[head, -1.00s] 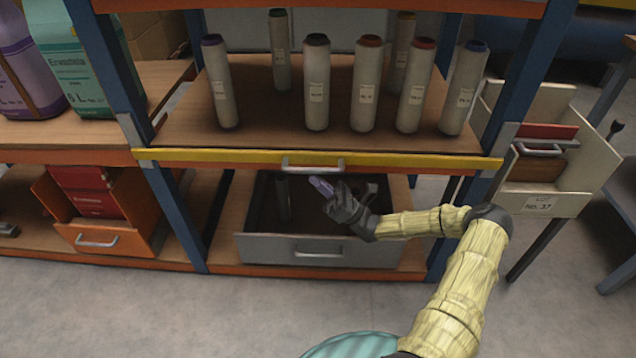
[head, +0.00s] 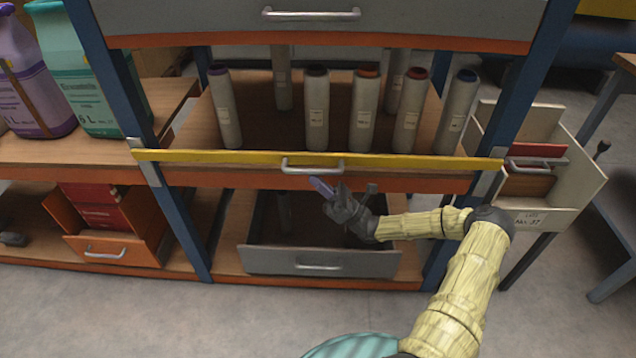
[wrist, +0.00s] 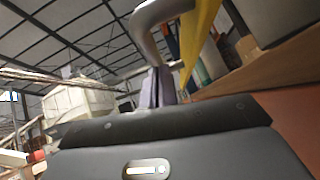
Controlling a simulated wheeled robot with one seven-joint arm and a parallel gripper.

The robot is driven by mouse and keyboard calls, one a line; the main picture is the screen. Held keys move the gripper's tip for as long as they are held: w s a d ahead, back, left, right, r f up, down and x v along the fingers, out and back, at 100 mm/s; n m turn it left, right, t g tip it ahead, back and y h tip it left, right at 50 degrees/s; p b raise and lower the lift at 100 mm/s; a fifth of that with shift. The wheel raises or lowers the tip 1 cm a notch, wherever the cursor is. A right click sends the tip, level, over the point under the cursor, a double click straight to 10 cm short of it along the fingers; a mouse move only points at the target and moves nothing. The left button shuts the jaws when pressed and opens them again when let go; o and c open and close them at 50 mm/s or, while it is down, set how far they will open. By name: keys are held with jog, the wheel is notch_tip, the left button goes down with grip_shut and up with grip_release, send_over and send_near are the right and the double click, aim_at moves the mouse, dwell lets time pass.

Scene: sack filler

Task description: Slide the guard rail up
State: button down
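The yellow guard rail (head: 230,158) runs across the front of the middle shelf between the blue posts, a little above the shelf's orange edge. A silver bar handle (head: 312,172) sits at its middle. My gripper (head: 318,185) is just below this handle, its purple fingers pointing up and left. In the wrist view the fingers (wrist: 157,88) are together, and the curved handle (wrist: 150,18) looms close above them. Whether they touch the handle I cannot tell. Nothing shows between the fingers. The yellow rail (wrist: 196,38) is beyond the handle.
Several capped tubes (head: 316,110) stand on the shelf behind the rail. A grey drawer (head: 320,262) is open below my gripper; another grey drawer (head: 310,24) is above. An orange bin (head: 115,247) is at left, a cream box (head: 545,200) at right.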

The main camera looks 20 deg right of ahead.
jog(key=shift+r, duration=0.45)
jog(key=s+d+f, duration=0.2)
jog(key=d+f, duration=0.1)
jog(key=f, duration=0.3)
jog(key=s+d+f+b, duration=0.1)
jog(key=s+d+f, duration=0.1)
jog(key=f, duration=0.3)
jog(key=shift+s+d+f, duration=0.15)
jog(key=shift+d+f, duration=0.25)
jog(key=shift+d, duration=0.1)
jog(key=s+a+n+g+h, duration=1.05)
jog(key=a+n+g, duration=0.35)
jog(key=g, duration=0.4)
jog(key=s+d+r+n+t+h, duration=0.3)
jog(key=r+n+h, duration=0.3)
jog(key=s+d+r+n+t+h, duration=0.3)
jog(key=r+n+t+h, duration=0.1)
jog(key=r+n+h, duration=0.25)
jog(key=w+p+v, duration=0.3)
jog(key=p+v, duration=1.3)
jog(key=w+r+p+v, duration=0.1)
jog(key=w+p+v, duration=0.2)
jog(key=p+v, duration=1.3)
jog(key=shift+r+n, duration=0.25)
jog(key=shift+n, duration=0.2)
